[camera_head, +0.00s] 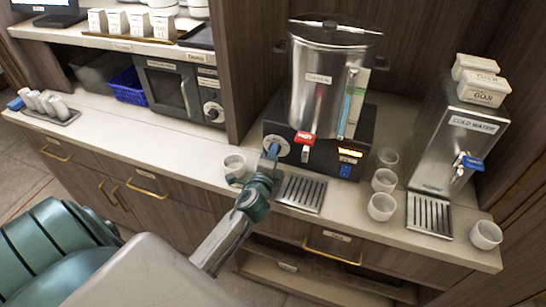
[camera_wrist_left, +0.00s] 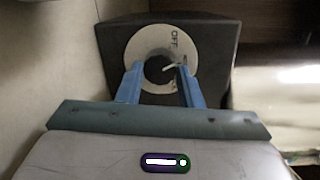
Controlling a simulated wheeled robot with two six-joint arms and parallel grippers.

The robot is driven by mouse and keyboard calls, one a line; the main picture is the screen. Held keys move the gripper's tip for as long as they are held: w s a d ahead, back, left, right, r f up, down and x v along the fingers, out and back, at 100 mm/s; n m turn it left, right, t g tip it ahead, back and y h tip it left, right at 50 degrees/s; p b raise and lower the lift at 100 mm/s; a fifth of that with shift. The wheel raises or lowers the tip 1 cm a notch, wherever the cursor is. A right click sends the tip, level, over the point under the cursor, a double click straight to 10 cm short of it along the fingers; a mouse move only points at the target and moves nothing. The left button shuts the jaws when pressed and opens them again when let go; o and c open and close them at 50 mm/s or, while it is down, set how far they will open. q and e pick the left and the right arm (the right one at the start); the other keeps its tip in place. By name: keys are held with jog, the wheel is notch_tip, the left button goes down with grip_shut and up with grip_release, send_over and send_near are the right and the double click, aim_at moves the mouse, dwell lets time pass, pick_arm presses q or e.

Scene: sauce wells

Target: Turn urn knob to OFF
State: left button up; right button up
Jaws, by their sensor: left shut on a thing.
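The steel urn (camera_head: 312,100) stands on a black base at the back of the counter. A pale round dial plate (camera_head: 285,148) is on the left of the base front. In the left wrist view, a dark knob (camera_wrist_left: 158,72) sits at the dial's middle, with a white pointer mark aimed to the right. "OFF" shows sideways near the dial's upper right edge. My left gripper (camera_head: 272,150) reaches this dial from the front. Its blue fingers (camera_wrist_left: 159,72) stand on either side of the knob and are shut on it. The fingers partly hide the dial. My right gripper is out of view.
A red tap (camera_head: 305,138) and a lit orange display are just right of the dial. A drip tray (camera_head: 301,193) lies below the tap. A white cup (camera_head: 235,164) stands close left of the gripper. Several cups and a cold water dispenser (camera_head: 457,135) are farther right.

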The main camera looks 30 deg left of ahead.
pick_arm(q)
jog(key=n+b, duration=0.1)
jog(key=n, duration=0.3)
jog(key=shift+a+n+h+b, duration=0.1)
jog(key=shift+n+h+b, duration=0.3)
jog(key=shift+n, duration=0.7)
jog(key=o, duration=1)
jog(key=shift+r, duration=0.1)
jog(key=shift+s, duration=0.15)
